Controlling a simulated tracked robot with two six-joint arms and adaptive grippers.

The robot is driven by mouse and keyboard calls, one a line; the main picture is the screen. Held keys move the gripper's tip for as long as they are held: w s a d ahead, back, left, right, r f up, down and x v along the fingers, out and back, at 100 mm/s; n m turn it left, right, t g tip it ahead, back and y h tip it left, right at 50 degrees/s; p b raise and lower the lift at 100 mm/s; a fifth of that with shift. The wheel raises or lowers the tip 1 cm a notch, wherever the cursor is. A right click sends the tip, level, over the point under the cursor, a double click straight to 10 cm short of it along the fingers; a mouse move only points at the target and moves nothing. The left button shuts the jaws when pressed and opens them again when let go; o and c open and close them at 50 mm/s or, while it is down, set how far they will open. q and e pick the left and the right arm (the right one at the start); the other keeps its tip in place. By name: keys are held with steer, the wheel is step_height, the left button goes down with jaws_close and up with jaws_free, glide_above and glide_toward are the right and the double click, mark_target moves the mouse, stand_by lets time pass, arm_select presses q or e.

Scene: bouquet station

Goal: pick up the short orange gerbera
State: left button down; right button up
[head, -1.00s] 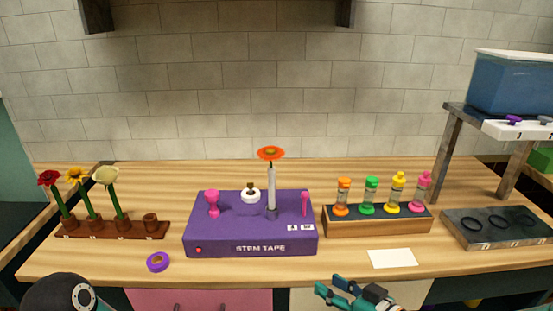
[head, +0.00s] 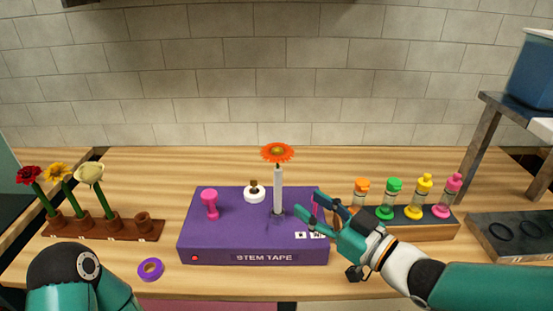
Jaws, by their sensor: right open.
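The orange gerbera (head: 277,152) stands upright on the purple stem tape box (head: 225,238). A pale, thick sleeve (head: 277,190) covers most of its stem, and its foot is in a dark holder on the box top. My right gripper (head: 309,203) is open and empty, its fingers pointing toward the sleeve from the lower right. The fingertips are a little to the right of the sleeve and appear apart from it. My left arm shows at the lower left, but its gripper is out of view.
A pink spool-shaped piece (head: 210,204) and a white dispenser (head: 254,192) stand on the box left of the gerbera. A wooden rack (head: 440,222) with several coloured bottles is behind my right arm. A brown stand (head: 90,229) holds flowers at left. Purple tape roll (head: 150,269) lies in front.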

mark_target(278, 182)
steer(key=p+x, duration=0.1)
steer(key=x, duration=0.4)
steer(key=shift+w+a, duration=0.25)
steer(key=shift+w, duration=0.05)
steer(key=shift+w+a+p, duration=0.3)
steer(key=shift+w, duration=0.2)
steer(key=x, duration=0.1)
steer(key=p+x, duration=0.1)
steer(key=x, duration=0.1)
steer(key=shift+w+f, duration=0.25)
steer(key=shift+w, duration=0.05)
steer(key=shift+w+a+f, duration=0.1)
steer(key=shift+w+a, duration=0.1)
steer(key=shift+w, duration=0.05)
jaws_close()
